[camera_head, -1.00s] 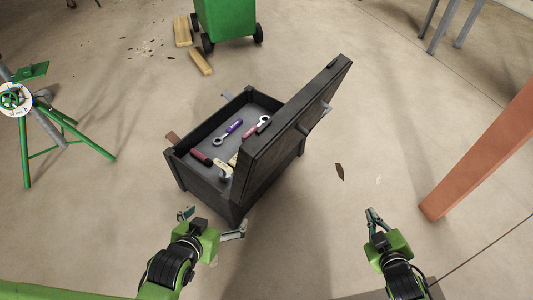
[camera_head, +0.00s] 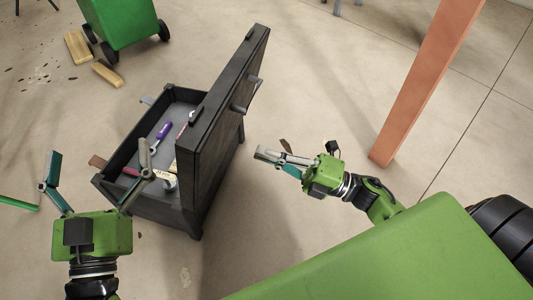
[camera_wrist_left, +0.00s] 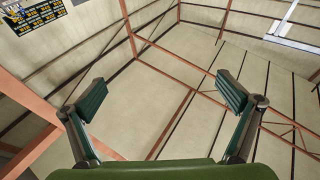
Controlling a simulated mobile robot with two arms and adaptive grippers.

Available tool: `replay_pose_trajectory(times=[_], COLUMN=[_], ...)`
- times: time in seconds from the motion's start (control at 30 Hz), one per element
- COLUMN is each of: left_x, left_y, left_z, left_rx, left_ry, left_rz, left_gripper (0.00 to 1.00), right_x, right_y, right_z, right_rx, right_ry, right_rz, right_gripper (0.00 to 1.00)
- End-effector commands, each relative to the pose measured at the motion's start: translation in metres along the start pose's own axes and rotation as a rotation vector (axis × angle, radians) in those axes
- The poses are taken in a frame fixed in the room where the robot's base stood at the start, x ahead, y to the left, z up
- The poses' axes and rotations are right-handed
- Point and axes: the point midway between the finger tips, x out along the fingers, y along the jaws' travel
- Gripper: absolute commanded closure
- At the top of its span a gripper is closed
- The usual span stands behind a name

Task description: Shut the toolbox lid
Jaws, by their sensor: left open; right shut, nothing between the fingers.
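The dark toolbox (camera_head: 160,204) stands on the floor in the head view. Its lid (camera_head: 222,125) is open, standing up and leaning a little right, with grey bars on its outer face. Inside lie several hand tools, among them a purple-handled wrench (camera_head: 162,131). My left gripper (camera_head: 98,152) is open and empty, fingers pointing up the picture, and overlaps the toolbox's near left corner. In the left wrist view its spread fingers (camera_wrist_left: 163,95) face only walls and beams. My right gripper (camera_head: 262,154) is shut and empty, right of the lid's outer face, pointing left; a gap shows between them.
A green wheeled cart (camera_head: 118,22) stands at the back left, with wooden blocks (camera_head: 78,47) beside it. An orange post (camera_head: 425,85) rises at the right. The floor between lid and post is mostly clear.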

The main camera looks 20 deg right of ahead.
Motion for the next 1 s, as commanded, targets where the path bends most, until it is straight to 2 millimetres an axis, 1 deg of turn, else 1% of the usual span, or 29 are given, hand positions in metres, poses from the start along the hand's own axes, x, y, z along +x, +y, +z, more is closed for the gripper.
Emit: replay_pose_trajectory(times=[0.03, 0.1, 0.3, 0.4, 0.5, 0.7, 1.0], left_x=[0.000, 0.000, -0.002, -0.004, -0.005, -0.007, -0.007], left_y=[0.001, 0.002, 0.004, 0.005, 0.006, 0.006, 0.006], left_z=[-0.004, -0.012, -0.032, -0.043, -0.050, -0.056, -0.056], left_rx=[-0.001, -0.003, -0.006, -0.008, -0.009, -0.010, -0.010], left_ry=[0.026, 0.064, 0.159, 0.211, 0.244, 0.272, 0.272], left_rz=[0.001, 0.003, 0.008, 0.010, 0.012, 0.013, 0.013], left_gripper=[0.00, 0.00, 0.00, 0.00, 0.00, 0.00, 0.00], right_x=[0.012, 0.028, 0.069, 0.084, 0.094, 0.103, 0.103], right_y=[0.001, 0.000, 0.001, 0.001, 0.001, 0.000, 0.000], right_z=[0.000, 0.000, 0.000, 0.000, 0.001, 0.001, 0.001], right_rx=[-0.002, -0.002, -0.001, -0.001, 0.001, 0.002, 0.003], right_ry=[0.003, 0.002, 0.000, 0.000, -0.001, -0.003, -0.003], right_rz=[0.006, 0.005, 0.005, 0.004, 0.003, 0.001, 0.001], right_gripper=[1.00, 1.00, 1.00, 1.00, 1.00, 1.00, 1.00])
